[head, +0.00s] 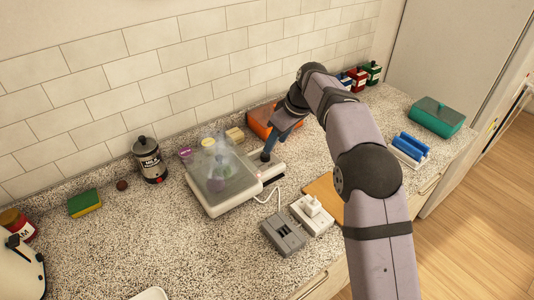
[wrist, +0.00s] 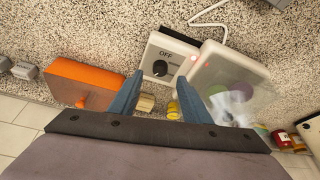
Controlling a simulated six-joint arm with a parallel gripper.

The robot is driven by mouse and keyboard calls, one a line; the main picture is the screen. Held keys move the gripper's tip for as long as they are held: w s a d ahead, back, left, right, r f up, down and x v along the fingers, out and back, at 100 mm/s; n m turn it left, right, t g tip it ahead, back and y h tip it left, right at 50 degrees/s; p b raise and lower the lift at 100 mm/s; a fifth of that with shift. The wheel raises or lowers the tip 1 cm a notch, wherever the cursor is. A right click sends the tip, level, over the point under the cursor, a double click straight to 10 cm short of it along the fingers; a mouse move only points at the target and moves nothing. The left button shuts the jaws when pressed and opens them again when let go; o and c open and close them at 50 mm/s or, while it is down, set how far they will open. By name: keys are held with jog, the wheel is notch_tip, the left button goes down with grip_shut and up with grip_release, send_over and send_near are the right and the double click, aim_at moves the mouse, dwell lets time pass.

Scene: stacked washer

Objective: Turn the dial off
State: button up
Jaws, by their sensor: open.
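The black dial (wrist: 160,68) sits on a white control panel (wrist: 153,50) marked OFF, with a second label beside the knob too small to read. Which way the dial points is hard to tell. The panel joins a white appliance with a see-through lid (head: 222,180), also in the wrist view (wrist: 235,85), and a small red light glows on it. My gripper (head: 267,157) is over the panel. In the wrist view my gripper (wrist: 160,77) is open, its blue fingers on either side of the dial in the picture. Contact cannot be told; the head view hides the dial.
An orange box (head: 262,122) stands behind my gripper. Two grey and white switch blocks (head: 283,236) (head: 311,214) and a white cable (head: 270,194) lie in front. The counter's left front is mostly clear.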

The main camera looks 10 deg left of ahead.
aim_at(265, 155)
jog(key=shift+w+a, duration=0.2)
jog(key=shift+a, duration=0.25)
jog(key=shift+f, duration=0.1)
jog(key=shift+p+x, duration=1.1)
jog(key=shift+x, duration=2.4)
jog(key=c, duration=1)
